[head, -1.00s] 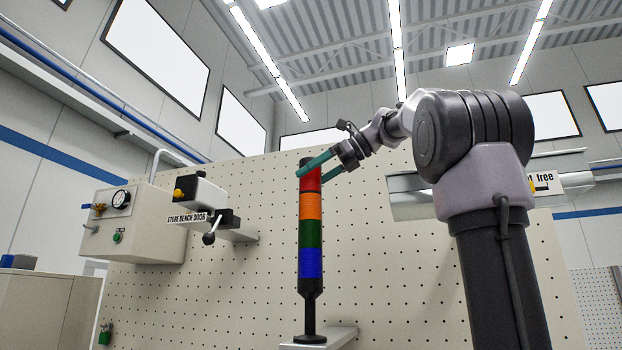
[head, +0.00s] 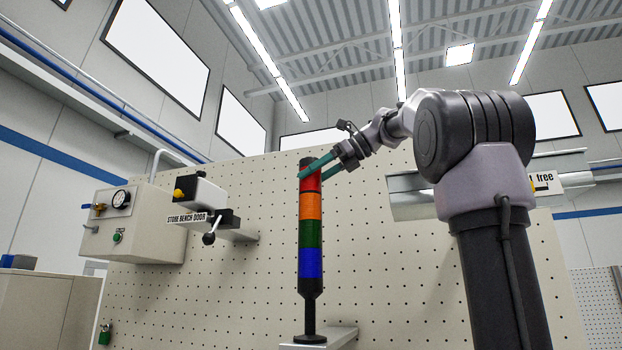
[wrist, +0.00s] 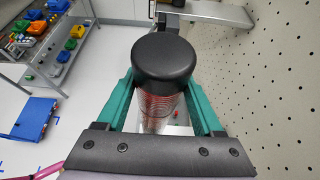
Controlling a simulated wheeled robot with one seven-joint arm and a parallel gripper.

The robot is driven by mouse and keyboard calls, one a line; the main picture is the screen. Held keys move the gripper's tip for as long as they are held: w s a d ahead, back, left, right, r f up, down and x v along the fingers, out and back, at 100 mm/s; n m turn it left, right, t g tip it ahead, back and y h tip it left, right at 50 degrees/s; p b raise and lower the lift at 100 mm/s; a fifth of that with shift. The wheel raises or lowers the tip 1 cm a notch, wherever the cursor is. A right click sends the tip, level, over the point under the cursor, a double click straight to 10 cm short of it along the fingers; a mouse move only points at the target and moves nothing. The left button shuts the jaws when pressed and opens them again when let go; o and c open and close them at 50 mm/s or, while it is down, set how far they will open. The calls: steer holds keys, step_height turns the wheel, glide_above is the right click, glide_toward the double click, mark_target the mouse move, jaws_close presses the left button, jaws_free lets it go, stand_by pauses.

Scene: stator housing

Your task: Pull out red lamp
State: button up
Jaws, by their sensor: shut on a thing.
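The red lamp (head: 311,184) is the top coloured segment of an upright signal tower, under a black cap (wrist: 164,61). Below it are the orange (head: 311,206), green (head: 311,233) and blue (head: 311,263) segments, on a black stem and round foot. My gripper (head: 318,172) is shut on the red lamp, with one teal finger on each side. In the wrist view the fingers flank the ribbed red lamp (wrist: 162,105) just below the black cap. The lower segments are mostly hidden in the wrist view.
The tower stands on a light bracket (head: 345,336) before a pegboard (head: 400,270). To the left are a box labelled "STORE BENCH DOOR" (head: 200,192) with a lever and a control box with a gauge (head: 135,222). A shelf with coloured bins (wrist: 38,30) shows in the wrist view.

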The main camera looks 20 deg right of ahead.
steer(key=c, duration=0.7)
steer(key=shift+r, duration=0.1)
steer(key=shift+r, duration=0.35)
steer(key=shift+r, duration=0.8)
steer(key=shift+r, duration=3.15)
